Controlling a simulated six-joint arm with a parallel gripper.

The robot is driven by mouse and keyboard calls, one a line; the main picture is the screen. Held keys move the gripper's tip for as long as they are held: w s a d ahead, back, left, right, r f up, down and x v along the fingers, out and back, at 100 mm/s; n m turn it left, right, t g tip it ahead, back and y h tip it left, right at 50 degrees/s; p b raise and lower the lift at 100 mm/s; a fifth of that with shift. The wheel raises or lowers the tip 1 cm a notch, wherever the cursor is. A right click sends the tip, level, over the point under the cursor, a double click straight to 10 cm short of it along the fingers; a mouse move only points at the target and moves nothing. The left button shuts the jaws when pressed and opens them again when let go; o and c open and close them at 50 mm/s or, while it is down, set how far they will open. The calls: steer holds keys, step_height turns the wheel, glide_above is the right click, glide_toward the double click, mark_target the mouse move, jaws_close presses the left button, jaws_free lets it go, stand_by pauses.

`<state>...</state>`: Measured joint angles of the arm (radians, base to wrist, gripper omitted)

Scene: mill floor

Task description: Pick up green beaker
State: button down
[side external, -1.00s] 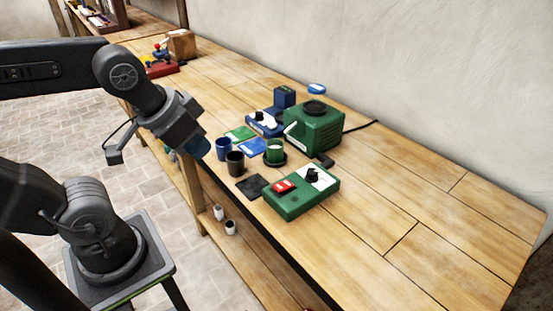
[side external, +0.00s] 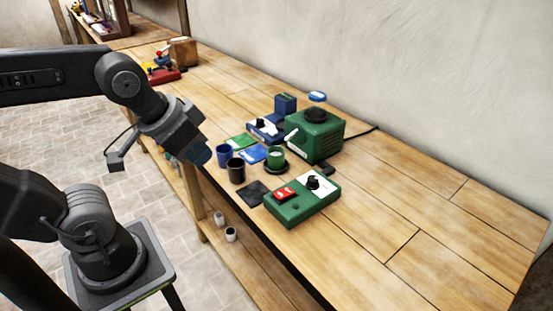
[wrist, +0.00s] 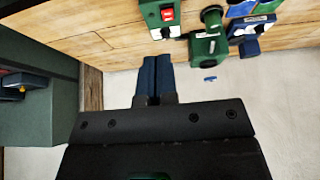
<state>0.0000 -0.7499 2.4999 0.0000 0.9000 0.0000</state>
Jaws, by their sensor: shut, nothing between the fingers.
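The green beaker (side external: 276,158) stands upright on a dark round coaster (side external: 284,171) on the wooden table, in front of a green machine (side external: 314,137). I cannot make the beaker out in the wrist view. My gripper (side external: 199,153) is at the table's front edge, to the left of the beaker and apart from it. In the wrist view its blue fingers (wrist: 154,78) are together with nothing between them.
A blue cup (side external: 224,154) and a black cup (side external: 236,170) stand between my gripper and the beaker. A green control box (side external: 302,204) with a red switch is nearer the front. The table's right part (side external: 430,220) is clear.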

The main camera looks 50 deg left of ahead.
steer(key=c, duration=1.8)
jaws_free()
steer(key=o, duration=1.5)
steer(key=shift+w, duration=0.1)
steer(key=n+g+y, duration=0.3)
steer(key=n+y, duration=0.1)
steer(key=n, duration=0.6)
glide_above(276, 153)
steer(key=s+d, duration=0.5)
steer(key=d, duration=0.1)
step_height(276, 153, down, 9)
steer(key=shift+h, duration=0.3)
steer(key=x, duration=1.3)
steer(key=shift+w+a+f, duration=0.2)
steer(key=shift+w+a, duration=0.1)
steer(key=shift+w, duration=0.1)
